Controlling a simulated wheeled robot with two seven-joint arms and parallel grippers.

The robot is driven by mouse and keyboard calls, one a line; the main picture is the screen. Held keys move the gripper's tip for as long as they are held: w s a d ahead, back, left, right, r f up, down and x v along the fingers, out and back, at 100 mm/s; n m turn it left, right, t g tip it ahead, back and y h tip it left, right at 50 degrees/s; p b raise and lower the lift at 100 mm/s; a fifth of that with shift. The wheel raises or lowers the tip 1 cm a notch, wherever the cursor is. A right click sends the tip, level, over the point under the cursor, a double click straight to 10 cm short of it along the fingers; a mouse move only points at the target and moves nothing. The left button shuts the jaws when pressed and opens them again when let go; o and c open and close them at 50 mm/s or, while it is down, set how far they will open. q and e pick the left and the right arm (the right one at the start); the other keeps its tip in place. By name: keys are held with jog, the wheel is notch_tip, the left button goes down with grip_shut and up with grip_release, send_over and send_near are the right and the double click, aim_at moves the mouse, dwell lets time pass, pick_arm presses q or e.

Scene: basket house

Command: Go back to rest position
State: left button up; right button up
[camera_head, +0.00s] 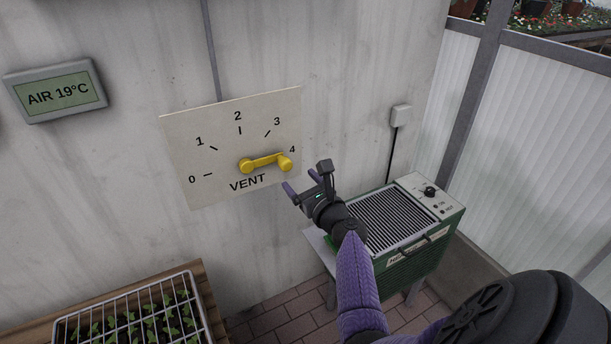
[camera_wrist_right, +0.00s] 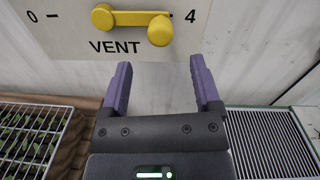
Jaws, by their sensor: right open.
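My right gripper (camera_head: 302,184) is in front of the wall, below and to the right of the yellow vent crank (camera_head: 264,162). Its two purple fingers (camera_wrist_right: 158,80) are apart, with nothing between them. The crank is on a pale panel (camera_head: 180,140) marked VENT with numbers 0 to 4, and its knob end points toward the 4. In the right wrist view the crank (camera_wrist_right: 130,18) lies beyond the fingertips, apart from them. My left gripper is in neither view.
A green heater (camera_head: 420,262) with a slatted top stands below and right of my right gripper. A wire rack (camera_head: 118,322) over seedlings sits at the lower left. A display (camera_head: 55,92) reading AIR 19°C and a small socket box (camera_head: 401,116) are on the wall.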

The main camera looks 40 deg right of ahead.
jog(key=shift+v, duration=1.15)
